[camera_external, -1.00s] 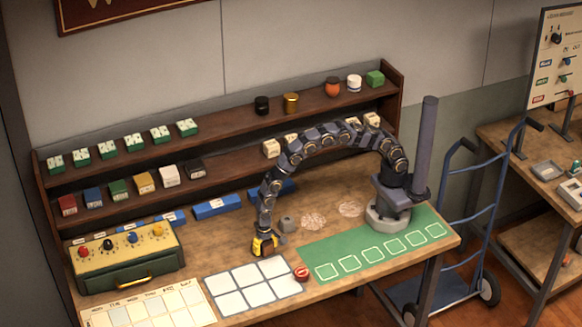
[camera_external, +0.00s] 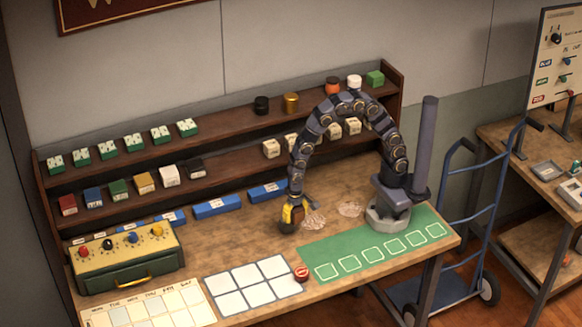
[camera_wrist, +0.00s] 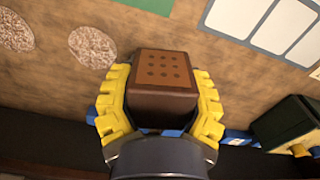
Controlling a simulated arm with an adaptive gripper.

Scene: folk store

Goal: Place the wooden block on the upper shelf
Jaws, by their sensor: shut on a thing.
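The wooden block (camera_wrist: 163,75) is a dark brown cube with several small dots on its lighter top face, seen in the wrist view. My gripper (camera_wrist: 160,98) has yellow fingers on both sides of it and is shut on it. In the external view my gripper (camera_external: 291,221) points down at the workbench, left of the two pale round patches. The block is mostly hidden there, and I cannot tell whether it touches the bench. The upper shelf (camera_external: 226,122) runs along the wall behind, with a bare stretch between the green-and-white boxes and the black jar.
The lower shelf holds colored boxes (camera_external: 119,189). Blue bins (camera_external: 217,207) line the bench back. A knobbed console (camera_external: 125,263) stands left.

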